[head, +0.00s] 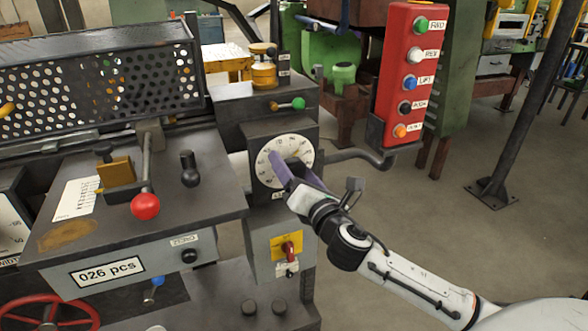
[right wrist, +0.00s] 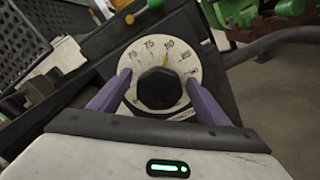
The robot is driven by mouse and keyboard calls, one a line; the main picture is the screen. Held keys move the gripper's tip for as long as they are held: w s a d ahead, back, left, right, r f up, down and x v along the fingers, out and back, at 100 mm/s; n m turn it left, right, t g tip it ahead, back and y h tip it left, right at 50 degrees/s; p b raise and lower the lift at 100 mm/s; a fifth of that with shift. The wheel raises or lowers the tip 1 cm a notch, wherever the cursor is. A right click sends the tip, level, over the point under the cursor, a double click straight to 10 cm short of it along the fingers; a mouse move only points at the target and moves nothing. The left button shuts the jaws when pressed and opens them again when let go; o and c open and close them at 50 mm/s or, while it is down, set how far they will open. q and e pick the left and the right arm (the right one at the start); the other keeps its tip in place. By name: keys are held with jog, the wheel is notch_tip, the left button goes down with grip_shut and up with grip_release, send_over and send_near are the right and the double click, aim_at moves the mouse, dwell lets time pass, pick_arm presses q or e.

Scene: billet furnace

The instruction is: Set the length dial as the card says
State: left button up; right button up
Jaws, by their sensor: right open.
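The length dial (head: 284,158) is a round white face on the dark machine box in the head view. In the right wrist view the dial (right wrist: 150,58) shows numbers including 70, 75 and 80, with a small orange mark near 80. Its black knob (right wrist: 158,89) is in the middle. My right gripper (head: 282,174) is at the dial, and its purple fingers (right wrist: 158,80) are open, one on each side of the knob; I cannot tell if they touch it. A white card (head: 76,199) lies on the machine top at left, its print too small to read. My left gripper is not in view.
A red button box (head: 408,75) hangs right of the dial on a bent arm. A red-ball lever (head: 145,206) and black knob lever (head: 190,168) stand on the left deck. A yellow plate with a red switch (head: 287,246) is below the dial. Open floor lies to the right.

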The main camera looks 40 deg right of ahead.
jog(key=c, duration=1.1)
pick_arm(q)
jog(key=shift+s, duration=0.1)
pick_arm(e)
jog(key=shift+o, duration=0.2)
jog(key=shift+m, duration=0.4)
jog(key=m, duration=0.4)
jog(key=shift+d+f+m+p, duration=0.1)
jog(key=shift+f+m+p, duration=0.05)
jog(key=shift+m+p, duration=0.25)
jog(key=m, duration=0.4)
jog(key=shift+f+m+p, duration=0.1)
jog(key=shift+m+p, duration=0.2)
jog(key=m, duration=0.2)
jog(key=shift+m+p, duration=0.3)
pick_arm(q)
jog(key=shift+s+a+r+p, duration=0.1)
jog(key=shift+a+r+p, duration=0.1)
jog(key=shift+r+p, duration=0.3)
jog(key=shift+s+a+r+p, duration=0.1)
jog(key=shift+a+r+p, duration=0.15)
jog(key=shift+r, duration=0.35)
pick_arm(e)
jog(key=m, duration=0.5)
jog(key=shift+f, duration=0.2)
